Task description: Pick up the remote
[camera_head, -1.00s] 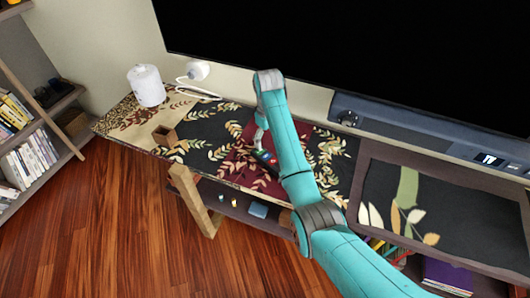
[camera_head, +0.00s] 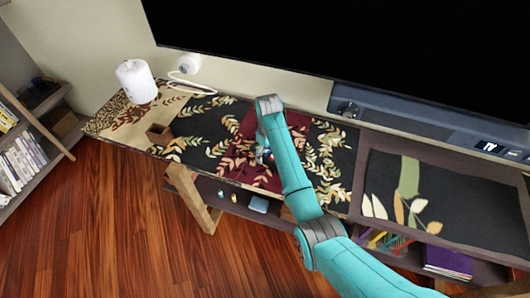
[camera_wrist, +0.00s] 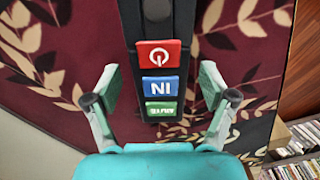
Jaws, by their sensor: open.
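The remote (camera_wrist: 158,25) is black with a red power button, a blue button and a green button. In the wrist view it lies on the dark red, leaf-patterned runner (camera_wrist: 75,60) and reaches in from the top edge, its far end out of frame. My gripper (camera_wrist: 158,85) is open, with one finger on each side of the remote's near end and visible space between each finger and the remote. In the head view my arm hides nearly all of the remote; my gripper is mostly hidden too.
A white canister (camera_head: 136,82) and a white device with a cable (camera_head: 188,64) stand at the left end of the table. A small brown box (camera_head: 159,133) sits near its front edge. A large dark screen (camera_head: 340,45) and a soundbar (camera_head: 430,125) are behind.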

